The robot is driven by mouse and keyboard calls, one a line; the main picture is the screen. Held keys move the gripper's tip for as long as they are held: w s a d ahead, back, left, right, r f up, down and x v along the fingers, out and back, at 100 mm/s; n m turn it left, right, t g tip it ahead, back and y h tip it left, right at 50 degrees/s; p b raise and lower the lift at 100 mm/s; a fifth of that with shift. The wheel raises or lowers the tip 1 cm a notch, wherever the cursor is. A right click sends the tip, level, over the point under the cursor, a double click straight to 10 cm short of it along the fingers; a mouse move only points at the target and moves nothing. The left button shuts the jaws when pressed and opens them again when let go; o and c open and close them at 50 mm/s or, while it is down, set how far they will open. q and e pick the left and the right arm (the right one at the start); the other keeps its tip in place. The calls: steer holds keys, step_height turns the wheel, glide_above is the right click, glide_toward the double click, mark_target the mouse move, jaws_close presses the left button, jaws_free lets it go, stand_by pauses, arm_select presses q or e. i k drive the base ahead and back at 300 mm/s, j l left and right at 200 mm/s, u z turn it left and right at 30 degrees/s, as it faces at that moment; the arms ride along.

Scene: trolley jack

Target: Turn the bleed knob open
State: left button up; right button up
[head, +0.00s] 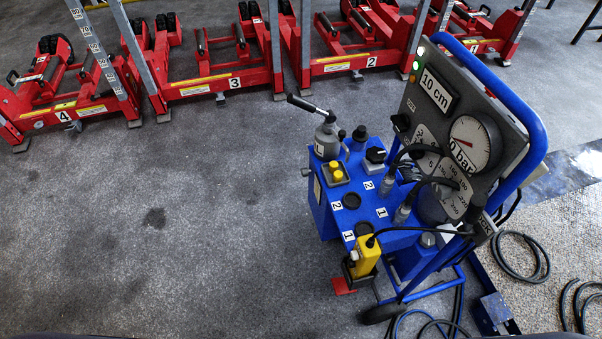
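A blue hydraulic pump unit (323,216) stands on a wheeled trolley right of centre in the head view. On its top are a black knob with a pale pointer mark (376,155), a dark rounded cap (359,134) and a grey fitting with a black lever (326,138). Another black knob (400,121) is on the left edge of the instrument panel (464,105). I cannot tell which of these is the bleed knob. The panel's display (437,91) reads "10 cm" and its dial gauge (474,143) is marked "bar". Neither gripper is in view.
A yellow box (364,257) is at the unit's front. Black hoses arch over its right side, and a blue tube handle (535,130) rises behind the panel. Coiled cables (525,258) lie at right. Several numbered red jacks (213,83) line the back. The left floor is clear.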

mark_target(305, 172)
steer(key=z, duration=1.05)
steer(key=i+j+z, duration=0.15)
steer(key=j+z, duration=0.3)
steer(key=j, duration=0.15)
steer(key=j+z, duration=0.95)
steer(key=j, duration=0.25)
steer(key=k+j+z, duration=0.15)
steer(key=j+z, duration=0.3)
steer(key=j, duration=0.15)
